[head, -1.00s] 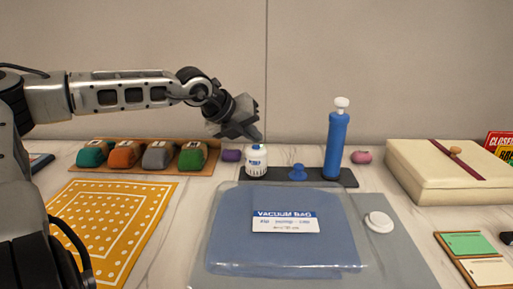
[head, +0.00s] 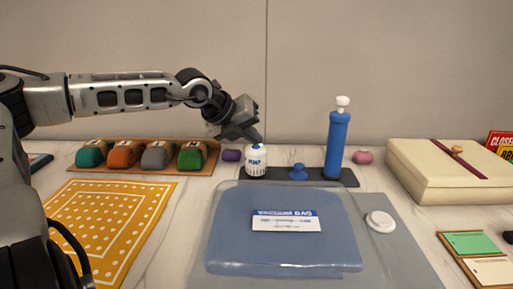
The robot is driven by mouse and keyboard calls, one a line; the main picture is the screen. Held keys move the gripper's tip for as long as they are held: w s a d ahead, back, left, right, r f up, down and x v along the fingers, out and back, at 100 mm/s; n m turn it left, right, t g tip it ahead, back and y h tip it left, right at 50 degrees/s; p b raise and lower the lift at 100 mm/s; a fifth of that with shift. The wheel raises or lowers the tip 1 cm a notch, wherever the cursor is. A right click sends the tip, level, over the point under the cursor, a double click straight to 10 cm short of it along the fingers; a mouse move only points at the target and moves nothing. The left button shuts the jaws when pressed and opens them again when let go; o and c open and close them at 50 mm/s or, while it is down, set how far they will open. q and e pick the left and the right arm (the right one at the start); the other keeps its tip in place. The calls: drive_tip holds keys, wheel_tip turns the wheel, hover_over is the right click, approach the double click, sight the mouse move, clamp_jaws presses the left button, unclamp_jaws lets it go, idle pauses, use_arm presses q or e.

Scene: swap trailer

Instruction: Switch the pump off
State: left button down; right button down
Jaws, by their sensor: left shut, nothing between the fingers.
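The pump (head: 256,162) is a small white unit with a blue label and a blue button on top. It stands upright at the left end of a dark tray (head: 345,178) in the head view. My left gripper (head: 258,141) is shut and empty, pointing down with its tips at or just above the pump's top; I cannot tell whether they touch. The fingertips partly cover the top of the pump. A blue vacuum bag (head: 285,249) with a white label lies flat in front of it. My right gripper is not in view.
A blue hand pump (head: 337,146) and a blue knob piece (head: 298,173) stand on the same tray. Several coloured rolls sit on a brown board (head: 150,144) at left. A white cap (head: 380,221) lies right of the bag. A cream box (head: 450,178) stands at right.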

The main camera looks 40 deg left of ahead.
sight(252, 149)
use_arm(q)
drive_tip(key=shift+r, duration=0.9)
drive_tip(key=shift+p, duration=0.3)
wheel_tip(252, 149, up, 6)
drive_tip(key=shift+p, duration=1.25)
drive_tip(key=shift+f, duration=0.1)
